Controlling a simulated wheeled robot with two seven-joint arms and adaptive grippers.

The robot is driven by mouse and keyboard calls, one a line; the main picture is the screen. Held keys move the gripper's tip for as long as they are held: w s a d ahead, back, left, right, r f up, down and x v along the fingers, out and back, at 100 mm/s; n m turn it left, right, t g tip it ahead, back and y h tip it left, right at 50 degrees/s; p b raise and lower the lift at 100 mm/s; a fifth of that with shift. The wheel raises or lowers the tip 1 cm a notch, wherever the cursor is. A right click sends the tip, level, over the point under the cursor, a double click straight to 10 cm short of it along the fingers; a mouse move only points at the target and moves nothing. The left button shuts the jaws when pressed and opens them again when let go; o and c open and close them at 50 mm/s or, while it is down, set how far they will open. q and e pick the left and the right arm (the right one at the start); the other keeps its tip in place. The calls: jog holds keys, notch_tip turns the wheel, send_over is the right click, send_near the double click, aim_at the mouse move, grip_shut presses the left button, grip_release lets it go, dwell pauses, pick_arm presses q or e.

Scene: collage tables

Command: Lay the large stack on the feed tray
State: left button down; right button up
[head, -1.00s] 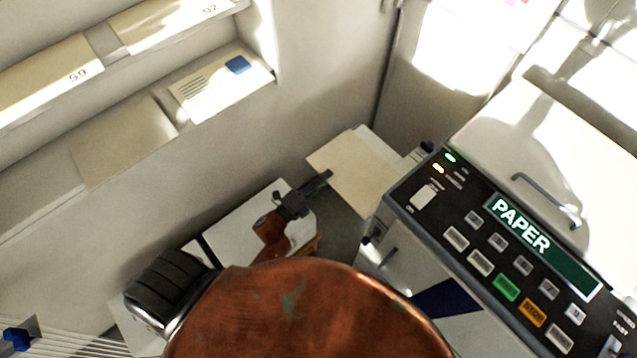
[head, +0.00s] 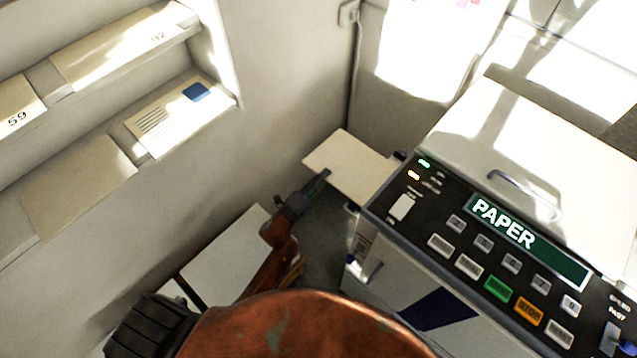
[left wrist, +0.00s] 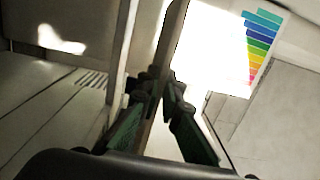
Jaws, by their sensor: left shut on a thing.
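The large stack, a flat cream slab of paper (head: 348,163), lies beside the left side of the paper machine in the head view. My left gripper (head: 318,181) is shut on its near left edge. In the left wrist view the slab shows edge-on as a thin strip (left wrist: 165,65) between the green-padded fingers (left wrist: 160,110). The feed tray is mostly hidden under or behind the stack; I cannot tell whether they touch. Small dark blue parts (head: 400,155) show at the stack's machine-side corner. My right gripper is not in view.
The paper machine (head: 500,225) with its button panel fills the right. Wall shelves at the left hold a pale stack (head: 80,185) and a card with a blue square (head: 180,115). A pale surface (head: 225,260) lies below my left forearm.

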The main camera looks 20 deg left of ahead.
aim_at(334, 167)
pick_arm(q)
jog(key=b+x, duration=0.1)
jog(key=x, duration=0.4)
jog(key=shift+d, duration=0.15)
notch_tip(334, 167, down, 4)
jog(key=b, duration=0.3)
jog(key=shift+s+r, duration=0.1)
jog(key=shift+r, duration=0.15)
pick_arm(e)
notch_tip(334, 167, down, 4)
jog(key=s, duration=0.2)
pick_arm(q)
jog(key=shift+f+b, duration=0.25)
jog(key=shift+b, duration=0.05)
jog(key=shift+f+b, duration=0.65)
jog(key=shift+f, duration=0.1)
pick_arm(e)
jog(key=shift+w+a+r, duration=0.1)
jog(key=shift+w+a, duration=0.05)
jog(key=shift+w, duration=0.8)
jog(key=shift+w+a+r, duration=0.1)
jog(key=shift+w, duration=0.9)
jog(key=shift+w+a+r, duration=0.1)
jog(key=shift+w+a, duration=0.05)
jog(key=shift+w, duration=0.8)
pick_arm(q)
jog(key=c, duration=2)
grip_release()
jog(key=shift+c, duration=0.2)
jog(key=shift+f, duration=0.15)
